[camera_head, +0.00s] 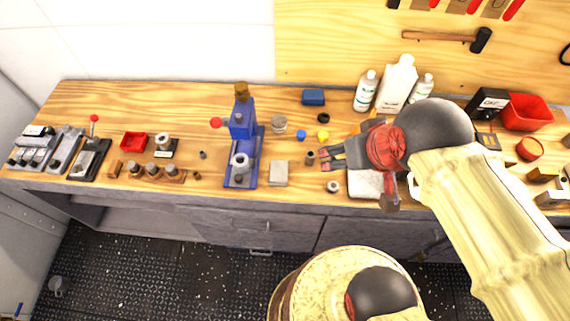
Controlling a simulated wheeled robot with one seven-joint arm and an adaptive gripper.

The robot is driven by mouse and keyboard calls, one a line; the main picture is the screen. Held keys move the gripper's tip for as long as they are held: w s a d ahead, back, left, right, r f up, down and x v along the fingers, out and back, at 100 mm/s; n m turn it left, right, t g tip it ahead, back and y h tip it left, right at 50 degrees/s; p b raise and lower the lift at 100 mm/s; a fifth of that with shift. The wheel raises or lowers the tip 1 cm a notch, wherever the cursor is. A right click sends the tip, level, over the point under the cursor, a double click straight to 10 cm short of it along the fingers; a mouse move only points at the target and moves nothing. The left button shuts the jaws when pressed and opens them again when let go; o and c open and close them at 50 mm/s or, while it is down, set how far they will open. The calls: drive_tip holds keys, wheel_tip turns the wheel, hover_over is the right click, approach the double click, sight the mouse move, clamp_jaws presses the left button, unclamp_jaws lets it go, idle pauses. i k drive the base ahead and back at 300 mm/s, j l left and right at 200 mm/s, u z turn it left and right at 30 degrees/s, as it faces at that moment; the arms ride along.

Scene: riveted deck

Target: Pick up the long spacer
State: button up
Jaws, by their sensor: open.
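My gripper (324,155) is open above the workbench and points left. A small dark brown upright cylinder (310,158), which looks like the long spacer, stands just left of my fingertips. It appears apart from them, though height and depth are hard to judge. A shorter light ring-like part (333,186) sits near the bench's front edge, below my gripper in the picture. Other small cylinders stand left of the blue press, one grey (203,154) and one brown (197,175). At this size I cannot be certain which part is the long spacer.
A blue press (243,125) stands left of my gripper, with a grey block (279,173) between them. Blue (301,135) and yellow (323,135) pieces lie close behind. White bottles (397,84) stand at the back. A pale plate (364,184) lies partly under my arm.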

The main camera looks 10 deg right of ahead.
sight(310, 156)
drive_tip(key=k+l, duration=0.2)
drive_tip(key=l, duration=0.2)
drive_tip(key=k+l+u, duration=0.1)
drive_tip(key=l, duration=0.35)
drive_tip(key=k+l+u, duration=0.1)
drive_tip(key=k+l, duration=0.15)
drive_tip(key=l, duration=0.15)
